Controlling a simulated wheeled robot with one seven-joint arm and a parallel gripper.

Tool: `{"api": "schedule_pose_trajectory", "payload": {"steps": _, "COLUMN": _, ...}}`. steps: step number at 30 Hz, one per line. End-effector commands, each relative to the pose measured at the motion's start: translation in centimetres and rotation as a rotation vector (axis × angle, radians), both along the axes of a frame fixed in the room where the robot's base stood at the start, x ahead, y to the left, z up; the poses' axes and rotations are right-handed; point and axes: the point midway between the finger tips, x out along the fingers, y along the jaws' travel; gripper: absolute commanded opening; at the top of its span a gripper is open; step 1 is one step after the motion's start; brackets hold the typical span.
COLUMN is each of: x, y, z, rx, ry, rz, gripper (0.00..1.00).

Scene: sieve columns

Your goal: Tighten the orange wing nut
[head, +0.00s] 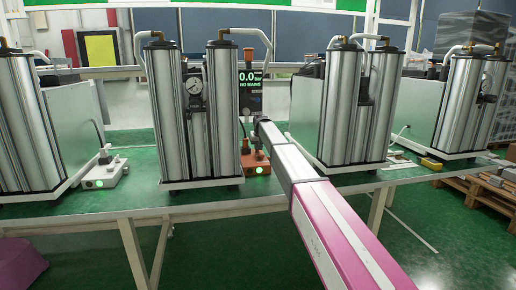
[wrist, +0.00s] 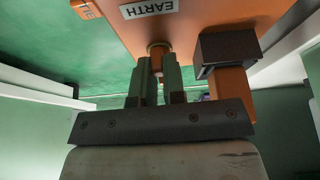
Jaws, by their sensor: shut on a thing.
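The orange wing nut (wrist: 157,64) shows in the wrist view as a small orange piece below a round brass-coloured collar. It sits beside the face of an orange box (wrist: 200,22) marked "EARTH". My gripper (wrist: 157,72) is shut on the wing nut, one finger on each side, so the fingers hide much of it. In the head view the orange box (head: 256,163) with a lit green lamp stands by the foot of the middle metal columns. My arm hides the gripper and the nut there.
A dark block (wrist: 226,48) juts from the orange box close to my right finger. In the head view, paired metal columns (head: 213,110) stand on a green bench (head: 150,198). A display (head: 249,80) reads "0.0 bar NO MAINS". A white box (head: 103,174) sits to the left.

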Motion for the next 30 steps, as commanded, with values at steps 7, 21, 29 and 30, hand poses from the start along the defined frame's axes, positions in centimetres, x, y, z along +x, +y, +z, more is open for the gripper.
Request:
{"api": "schedule_pose_trajectory", "payload": {"steps": 7, "x": -0.1, "y": 0.0, "z": 0.0, "rx": 0.000, "ry": 0.002, "rz": -0.003, "gripper": 0.00}}
{"api": "schedule_pose_trajectory", "payload": {"steps": 21, "x": 0.0, "y": 0.0, "z": 0.0, "rx": 0.000, "ry": 0.001, "rz": -0.002, "gripper": 0.36}}
{"api": "schedule_pose_trajectory", "payload": {"steps": 29, "x": -0.5, "y": -0.2, "z": 1.0, "rx": 0.000, "ry": 0.000, "rz": -0.002, "gripper": 0.36}}
{"api": "schedule_pose_trajectory", "payload": {"steps": 30, "x": -0.6, "y": -0.2, "z": 1.5, "rx": 0.000, "ry": -0.001, "rz": -0.002, "gripper": 0.36}}
